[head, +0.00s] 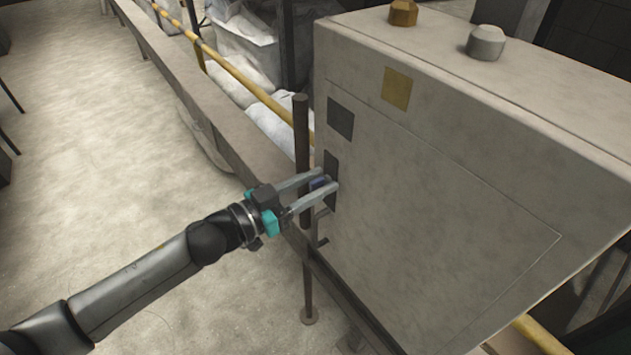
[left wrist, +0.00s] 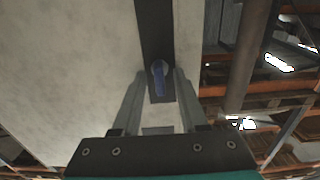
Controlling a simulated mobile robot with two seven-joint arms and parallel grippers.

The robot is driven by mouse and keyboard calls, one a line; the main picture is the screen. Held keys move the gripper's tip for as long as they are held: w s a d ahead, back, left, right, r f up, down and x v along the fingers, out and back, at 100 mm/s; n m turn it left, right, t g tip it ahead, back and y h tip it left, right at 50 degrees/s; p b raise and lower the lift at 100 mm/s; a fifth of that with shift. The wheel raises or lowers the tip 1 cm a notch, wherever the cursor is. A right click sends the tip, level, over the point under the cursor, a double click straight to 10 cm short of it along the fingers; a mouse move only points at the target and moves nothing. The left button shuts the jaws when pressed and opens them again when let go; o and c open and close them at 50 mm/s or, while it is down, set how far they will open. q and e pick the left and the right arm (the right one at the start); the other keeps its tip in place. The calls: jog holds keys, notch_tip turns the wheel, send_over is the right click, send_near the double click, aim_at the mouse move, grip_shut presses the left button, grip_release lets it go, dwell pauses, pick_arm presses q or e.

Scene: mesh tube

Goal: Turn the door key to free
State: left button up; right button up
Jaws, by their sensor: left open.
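The door key (head: 319,183) is a small blue piece on a dark plate (head: 331,166) at the left edge of the grey cabinet door (head: 420,220). In the left wrist view the blue key (left wrist: 159,80) sticks out from the dark strip (left wrist: 155,30). My left gripper (head: 322,187) is open, with its two fingers on either side of the key. In the left wrist view the fingertips (left wrist: 159,77) flank the key; I cannot tell whether they touch it. My right gripper is not in view.
A dark upright post (head: 302,150) stands just left of the cabinet, close to my left gripper. A yellow rail (head: 225,62) and a long beam (head: 165,60) run behind. Two knobs, one brown (head: 403,13) and one grey (head: 485,42), sit on the cabinet top. Open floor lies left.

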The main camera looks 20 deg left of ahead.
pick_arm(q)
jog(key=shift+c, duration=0.3)
grip_shut()
jog(key=shift+m, duration=0.3)
jog(key=m+p, duration=0.1)
jog(key=m, duration=0.1)
jog(key=shift+d+r+m, duration=0.1)
jog(key=shift+m, duration=0.3)
jog(key=m+p, duration=0.1)
jog(key=m, duration=0.2)
jog(key=shift+s+d+m, duration=0.1)
jog(key=shift+s+m, duration=0.05)
jog(key=shift+m, duration=0.15)
jog(key=m, duration=0.7)
jog(key=f+m, duration=0.1)
jog(key=m, duration=0.2)
jog(key=shift+s+d+m+b, duration=0.1)
jog(key=shift+d+m+b, duration=0.05)
jog(key=shift+m+b, duration=0.2)
jog(key=shift+m, duration=0.25)
